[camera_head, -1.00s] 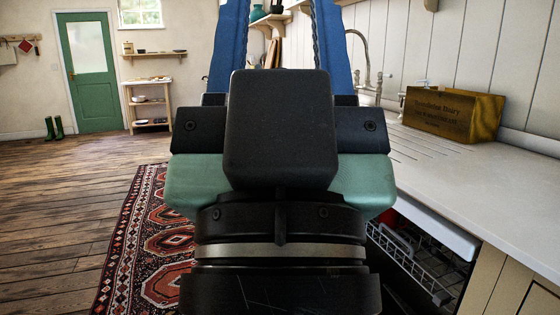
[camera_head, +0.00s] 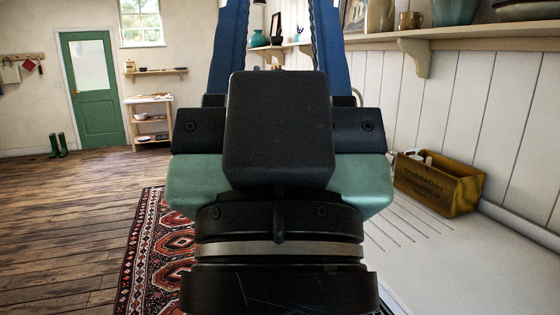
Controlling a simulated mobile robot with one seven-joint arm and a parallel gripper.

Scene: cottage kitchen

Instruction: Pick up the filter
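I cannot make out a filter in this view. My gripper (camera_head: 280,22) fills the middle of the head view and points away from me. Its two blue fingers stand wide apart, with shelf and wall showing between them. Their tips run out of the top of the picture. I see nothing held between the visible parts of the fingers. The gripper's dark body hides part of the counter and the sink area behind it.
A wooden box (camera_head: 438,186) with small items stands on the pale counter (camera_head: 450,255) at right, against the wall. A shelf (camera_head: 470,36) with pots hangs above it. A patterned rug (camera_head: 150,250) and open wooden floor (camera_head: 60,220) lie left. A green door (camera_head: 95,100) is far back.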

